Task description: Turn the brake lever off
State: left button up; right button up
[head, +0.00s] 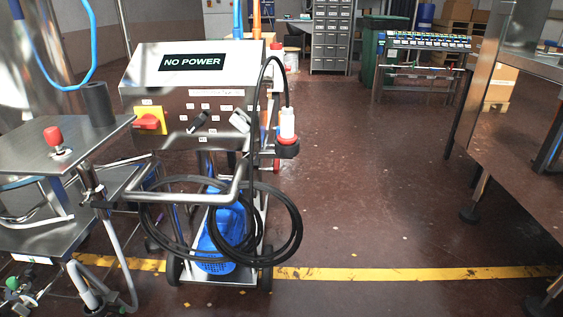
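A steel wheeled cart (190,75) with a "NO POWER" screen (192,62) stands left of centre. Its front panel has a red rotary handle on a yellow plate (150,121), a small black switch or knob (198,121) and a light-coloured connector (240,121). I cannot pick out a part that is clearly the brake lever. The cart's black wheels (266,279) show low down, partly behind looped black hose (290,235). Neither of my grippers is in view.
A steel machine with a red push button (54,137) and pipes stands close at left. A blue container (220,235) sits low on the cart. A steel table (530,130) stands at right. Brown floor (380,200) between is clear, crossed by a yellow line (400,273).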

aim_at(276, 169)
jog(key=i+l+u, duration=0.1)
jog(key=l, duration=0.25)
jog(key=i+l, duration=0.15)
jog(key=l, duration=0.25)
jog(key=i+l+u, duration=0.15)
jog(key=l, duration=0.25)
jog(key=i+l+z, duration=0.3)
jog(key=i+z, duration=0.15)
jog(key=i+l+z, duration=0.1)
jog(key=i+z, duration=0.35)
jog(key=i+l+u, duration=0.1)
jog(key=i+u, duration=0.35)
jog(key=i+l+u, duration=0.3)
jog(key=i+u, duration=0.15)
jog(key=i+l+u, duration=0.7)
jog(key=l+u, duration=0.2)
